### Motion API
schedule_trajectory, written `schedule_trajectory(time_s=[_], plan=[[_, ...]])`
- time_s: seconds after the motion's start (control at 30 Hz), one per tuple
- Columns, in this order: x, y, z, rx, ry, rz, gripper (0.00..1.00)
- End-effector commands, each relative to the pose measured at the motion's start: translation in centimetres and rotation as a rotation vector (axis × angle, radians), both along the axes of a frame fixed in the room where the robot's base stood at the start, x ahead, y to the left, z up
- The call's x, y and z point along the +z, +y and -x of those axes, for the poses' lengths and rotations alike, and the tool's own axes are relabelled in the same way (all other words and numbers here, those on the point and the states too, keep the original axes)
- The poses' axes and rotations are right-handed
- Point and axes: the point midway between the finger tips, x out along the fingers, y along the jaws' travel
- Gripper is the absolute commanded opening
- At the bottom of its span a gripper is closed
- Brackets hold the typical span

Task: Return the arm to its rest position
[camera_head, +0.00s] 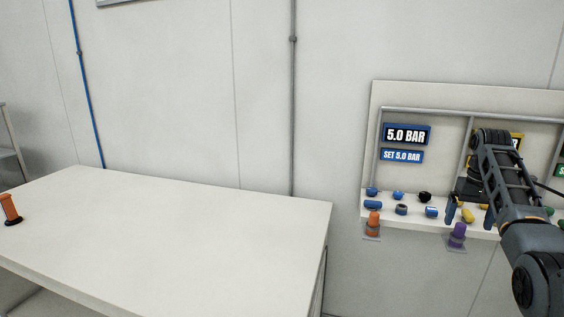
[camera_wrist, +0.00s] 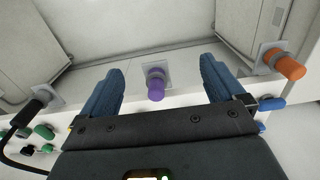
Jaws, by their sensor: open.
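My arm (camera_head: 511,190) reaches over the wall panel at the right of the head view, with its end bent downward. My gripper (camera_head: 470,214) is in front of the panel's shelf. In the wrist view my gripper (camera_wrist: 160,74) is open, with its two blue fingers well apart. A purple knob-like piece (camera_wrist: 156,90) shows between the fingers in that picture, and nothing is clamped. The same purple piece (camera_head: 458,231) hangs at the shelf's front edge, just below the gripper. The gap between them is hard to judge.
The wall panel (camera_head: 412,97) has a "5.0 BAR" sign (camera_head: 407,135) and a shelf with several blue, black and yellow fittings. An orange piece (camera_head: 373,222) sits left of the purple one. A white table (camera_head: 170,225), mostly bare, holds an orange-and-black item (camera_head: 10,209).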

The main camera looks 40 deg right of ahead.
Motion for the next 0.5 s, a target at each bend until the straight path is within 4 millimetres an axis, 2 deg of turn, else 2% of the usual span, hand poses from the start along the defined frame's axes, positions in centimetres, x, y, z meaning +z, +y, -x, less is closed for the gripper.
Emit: schedule_trajectory(time_s=[0.27,0.5], plan=[[-3.4,2.3,-2.0,0.038,-0.032,0.024,0.96],[-7.6,5.5,-4.2,0.083,-0.079,0.058,0.96]])
